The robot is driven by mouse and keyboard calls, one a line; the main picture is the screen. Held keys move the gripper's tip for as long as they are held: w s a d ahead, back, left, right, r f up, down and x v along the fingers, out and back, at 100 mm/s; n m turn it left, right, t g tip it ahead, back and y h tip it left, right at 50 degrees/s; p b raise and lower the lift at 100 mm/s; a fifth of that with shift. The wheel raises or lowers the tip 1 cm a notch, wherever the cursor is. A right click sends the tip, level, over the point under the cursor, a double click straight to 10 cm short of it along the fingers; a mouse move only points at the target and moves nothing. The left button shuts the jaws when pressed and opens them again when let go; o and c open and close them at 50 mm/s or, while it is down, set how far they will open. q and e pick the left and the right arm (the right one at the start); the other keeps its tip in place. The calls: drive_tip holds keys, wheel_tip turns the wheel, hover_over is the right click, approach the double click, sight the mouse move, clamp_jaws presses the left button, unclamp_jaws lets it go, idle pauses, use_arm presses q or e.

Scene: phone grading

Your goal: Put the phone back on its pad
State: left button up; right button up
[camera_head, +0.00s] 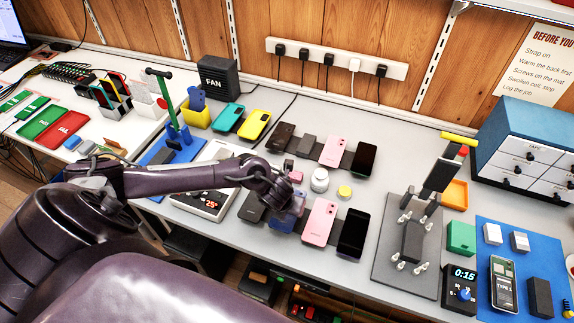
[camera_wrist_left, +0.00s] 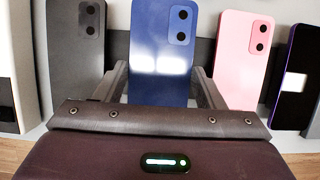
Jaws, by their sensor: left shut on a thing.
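My left gripper (camera_head: 284,212) comes in from the left over the front row of phones. It is shut on a blue phone (camera_wrist_left: 165,40), whose sides sit between the two fingers in the left wrist view. The blue phone shows partly in the head view (camera_head: 291,217), its upper part covered by the gripper. I cannot tell whether it touches the surface below. In the back row a small dark grey block or pad (camera_head: 306,145) lies between a dark phone (camera_head: 281,135) and a pink phone (camera_head: 333,151). My right gripper is not in view.
Beside the blue phone lie a dark phone (camera_head: 252,206), a pink phone (camera_head: 320,222) and a black phone (camera_head: 353,233). A white jar (camera_head: 320,180) and a yellow disc (camera_head: 344,192) stand behind. A grey stand plate (camera_head: 390,275) is to the right.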

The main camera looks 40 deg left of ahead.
use_arm(q)
drive_tip(key=shift+f+b, duration=0.4)
drive_tip(key=shift+b, duration=0.1)
idle(1.0)
drive_tip(key=o, duration=1.7)
drive_tip(key=shift+r+p, duration=0.6)
drive_tip(key=shift+r, duration=0.1)
drive_tip(key=shift+r+p, duration=3)
drive_tip(key=shift+r, duration=0.45)
drive_tip(key=shift+f, duration=0.1)
